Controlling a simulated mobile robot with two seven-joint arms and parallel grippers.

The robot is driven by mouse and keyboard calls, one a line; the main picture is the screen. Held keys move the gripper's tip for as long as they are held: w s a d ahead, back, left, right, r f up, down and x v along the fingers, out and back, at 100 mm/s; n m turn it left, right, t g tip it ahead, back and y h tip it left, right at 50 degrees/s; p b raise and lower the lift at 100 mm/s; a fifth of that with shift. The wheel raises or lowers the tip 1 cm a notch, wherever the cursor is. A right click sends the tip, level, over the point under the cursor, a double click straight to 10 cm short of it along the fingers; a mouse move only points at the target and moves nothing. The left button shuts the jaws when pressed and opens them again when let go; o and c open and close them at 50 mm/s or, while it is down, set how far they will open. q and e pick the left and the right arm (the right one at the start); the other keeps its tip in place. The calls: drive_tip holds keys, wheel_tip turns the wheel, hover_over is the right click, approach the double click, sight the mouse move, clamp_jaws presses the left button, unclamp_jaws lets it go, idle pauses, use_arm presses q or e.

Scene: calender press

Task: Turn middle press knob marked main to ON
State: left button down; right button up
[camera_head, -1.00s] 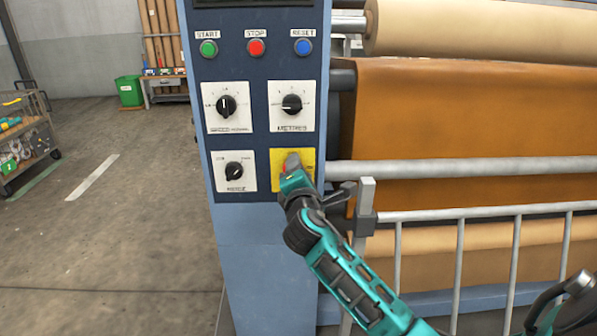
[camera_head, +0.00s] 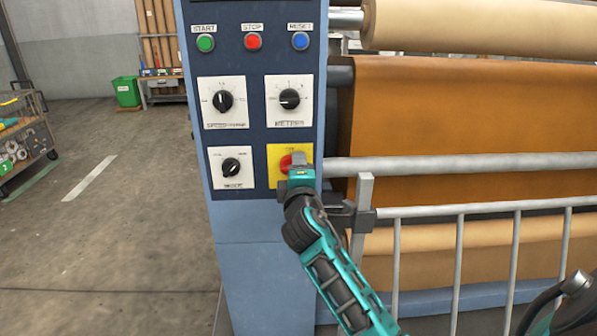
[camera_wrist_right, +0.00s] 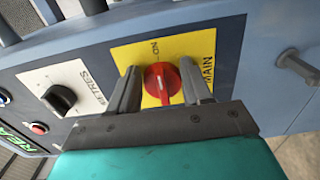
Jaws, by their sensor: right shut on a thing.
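The main knob is a red round knob on a yellow plate (camera_head: 276,158), at the lower right of the panel in the head view. In the right wrist view the red knob (camera_wrist_right: 162,84) sits on the yellow plate (camera_wrist_right: 195,50), lettered MAIN and ON. A pale line on the knob runs up and down in that view, between the fingers. My right gripper (camera_head: 291,178) is at the plate, partly covering the knob. In the right wrist view my right gripper (camera_wrist_right: 163,90) has one finger on each side of the knob, shut on it. My left gripper is not in view.
Black knobs on white plates sit close by: METRES (camera_head: 289,99) above, a lower left knob (camera_head: 231,167), and an upper left knob (camera_head: 223,100). START, STOP and RESET buttons (camera_head: 253,41) are on top. A grey rail (camera_head: 470,211) stands right of the panel.

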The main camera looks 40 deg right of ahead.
drive_tip(key=o, duration=1)
drive_tip(key=shift+o, duration=0.2)
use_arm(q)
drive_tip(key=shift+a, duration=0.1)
use_arm(e)
drive_tip(key=v, duration=1.3)
drive_tip(key=shift+f, duration=0.1)
drive_tip(key=s+a+f+m+g+y+p, duration=0.2)
drive_tip(key=s+a+f+m+y, duration=0.2)
drive_tip(key=f, duration=0.7)
drive_tip(key=s+a+f+m+g+y+p, duration=0.2)
drive_tip(key=s+a+f+m+y+p, duration=0.1)
drive_tip(key=s+a+f+y, duration=0.4)
wheel_tip(320, 180, down, 4)
drive_tip(key=s+a+m, duration=0.1)
drive_tip(key=s, duration=0.2)
drive_tip(key=shift+m+y, duration=0.3)
drive_tip(key=shift+m, duration=0.1)
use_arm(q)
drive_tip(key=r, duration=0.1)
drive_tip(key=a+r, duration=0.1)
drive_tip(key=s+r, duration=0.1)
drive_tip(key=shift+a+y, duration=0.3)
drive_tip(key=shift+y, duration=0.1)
use_arm(e)
drive_tip(key=shift+f, duration=0.1)
drive_tip(key=shift+c, duration=0.3)
